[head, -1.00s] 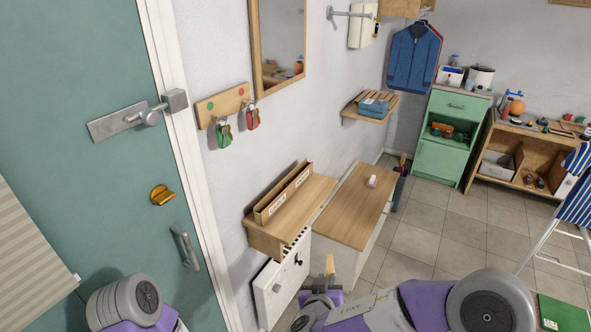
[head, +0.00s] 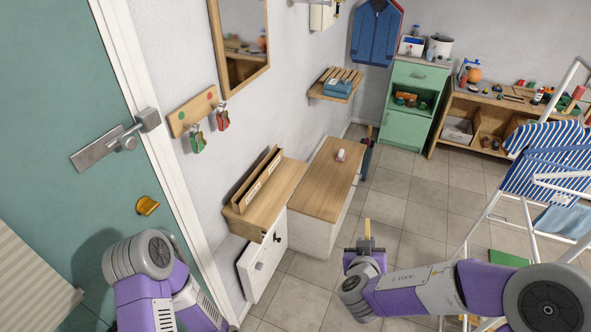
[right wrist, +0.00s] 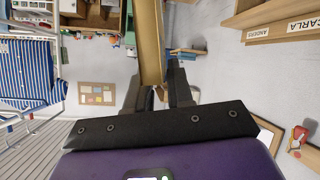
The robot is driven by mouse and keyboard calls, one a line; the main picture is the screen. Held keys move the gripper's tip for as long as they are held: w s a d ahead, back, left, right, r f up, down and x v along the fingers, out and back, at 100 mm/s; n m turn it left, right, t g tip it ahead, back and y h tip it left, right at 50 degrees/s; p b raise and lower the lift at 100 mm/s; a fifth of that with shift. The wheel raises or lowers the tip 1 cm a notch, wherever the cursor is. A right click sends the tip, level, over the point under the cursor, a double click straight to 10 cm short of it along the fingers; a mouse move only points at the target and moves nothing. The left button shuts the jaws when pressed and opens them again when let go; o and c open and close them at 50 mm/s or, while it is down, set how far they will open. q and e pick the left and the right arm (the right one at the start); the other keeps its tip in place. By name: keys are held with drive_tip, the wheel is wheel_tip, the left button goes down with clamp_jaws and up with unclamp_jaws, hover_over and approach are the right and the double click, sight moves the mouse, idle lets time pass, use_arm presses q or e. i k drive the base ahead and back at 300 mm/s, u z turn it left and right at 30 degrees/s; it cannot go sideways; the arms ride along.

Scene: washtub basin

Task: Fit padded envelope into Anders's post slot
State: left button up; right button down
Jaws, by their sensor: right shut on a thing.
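My right gripper (head: 366,247) is shut on the padded envelope (head: 367,229), a tan, narrow-looking piece seen nearly edge-on and held upright above the floor. In the right wrist view the envelope (right wrist: 150,45) stands between the two dark fingers (right wrist: 156,90). The wooden post slot rack (head: 258,182) is on the wall shelf, left of and apart from the gripper. In the right wrist view its front carries the labels ANDERS (right wrist: 257,33) and CARLA (right wrist: 303,24). My left arm shows at lower left; its gripper is out of view.
A drying rack with a striped cloth (head: 550,160) is at the right. The tiled floor (head: 410,225) between is clear.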

sight(272, 170)
drive_tip(key=z, duration=0.95)
drive_tip(key=i, duration=1.75)
drive_tip(key=u, duration=1.95)
